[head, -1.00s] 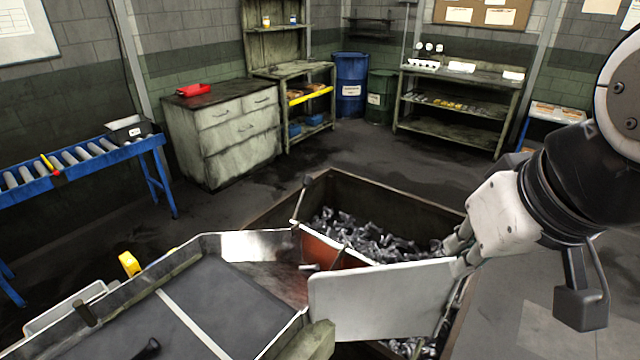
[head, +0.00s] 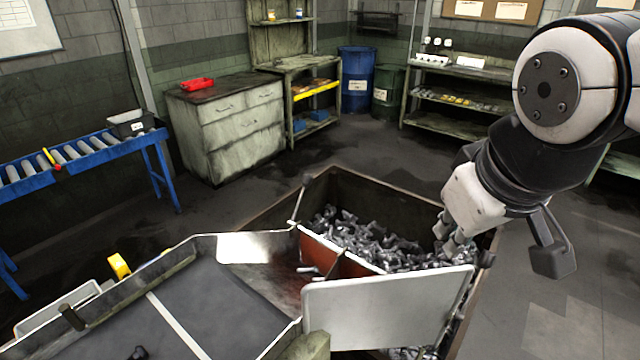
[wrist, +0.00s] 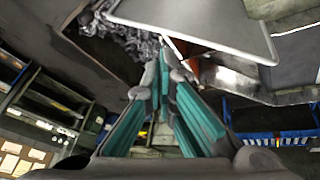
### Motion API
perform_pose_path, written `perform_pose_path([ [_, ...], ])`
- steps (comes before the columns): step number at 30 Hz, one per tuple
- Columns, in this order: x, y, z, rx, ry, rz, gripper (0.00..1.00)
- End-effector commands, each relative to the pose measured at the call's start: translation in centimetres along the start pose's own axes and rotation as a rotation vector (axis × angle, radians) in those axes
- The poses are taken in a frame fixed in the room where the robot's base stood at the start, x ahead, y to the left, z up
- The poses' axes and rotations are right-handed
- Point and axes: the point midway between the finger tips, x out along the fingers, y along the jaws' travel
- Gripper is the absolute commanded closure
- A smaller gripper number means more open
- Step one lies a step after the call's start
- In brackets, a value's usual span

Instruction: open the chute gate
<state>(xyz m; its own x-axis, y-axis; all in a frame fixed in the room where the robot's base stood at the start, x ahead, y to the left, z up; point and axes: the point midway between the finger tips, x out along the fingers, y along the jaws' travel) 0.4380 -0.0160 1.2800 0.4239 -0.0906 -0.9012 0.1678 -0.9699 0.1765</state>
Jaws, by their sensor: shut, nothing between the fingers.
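A pale flat panel, which looks like the chute gate (head: 385,308), stands upright at the near right corner of the chute (head: 250,280). It reaches right over the scrap bin (head: 262,222). In the wrist view the panel (wrist: 200,22) spans the top. My gripper (head: 447,243) is shut and empty. Its fingertips are over the bin, just behind the panel's top edge near its right end. In the wrist view the teal-lined fingers (wrist: 165,50) point at the panel's edge region; I cannot tell whether they touch it.
The bin holds a heap of metal pieces (head: 365,240). A thin lever with a dark knob (head: 303,190) rises at the chute's far side. A red-brown plate (head: 335,250) stands at the chute mouth. A blue roller conveyor (head: 85,150) is left. Floor is clear right of the bin.

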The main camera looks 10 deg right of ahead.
Motion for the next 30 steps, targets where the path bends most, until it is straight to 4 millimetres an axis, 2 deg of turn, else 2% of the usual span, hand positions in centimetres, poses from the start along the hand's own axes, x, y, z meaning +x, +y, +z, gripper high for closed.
perform_pose_path([
  [8, 4.5, 1.3, -2.3, -0.289, -0.079, 0.061, 1.0],
  [16, 12.3, 1.7, -5.4, -0.778, -0.181, 0.091, 1.0],
  [24, 21.2, -0.3, -7.0, -1.297, -0.246, 0.031, 1.0],
  [30, 28.2, -3.2, -6.6, -1.686, -0.255, -0.071, 1.0],
])
